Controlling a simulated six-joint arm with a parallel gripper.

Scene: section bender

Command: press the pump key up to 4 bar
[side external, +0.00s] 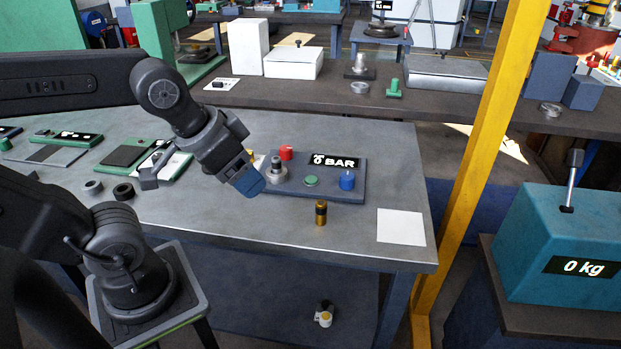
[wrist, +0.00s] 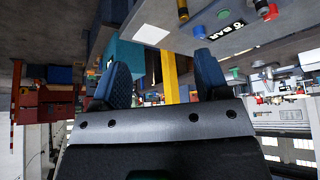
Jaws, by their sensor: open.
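The control box (side external: 330,190) lies on the grey table. Its display (side external: 335,162) appears to read 0 BAR. It carries a red key (side external: 286,152), a green key (side external: 311,181), a blue key (side external: 347,180) and a metal fitting (side external: 276,172). I cannot tell which of them is the pump key. My gripper (side external: 250,184) is tilted down at the box's left end, close to the fitting; no contact is clear. In the wrist view my gripper (wrist: 161,72) is open and empty, with the blue key (wrist: 199,31) and display (wrist: 237,24) beyond the right finger.
A brass cylinder (side external: 320,213) stands just in front of the box. A white square (side external: 401,227) lies to its right. A yellow post (side external: 480,160) rises beyond the table's right edge.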

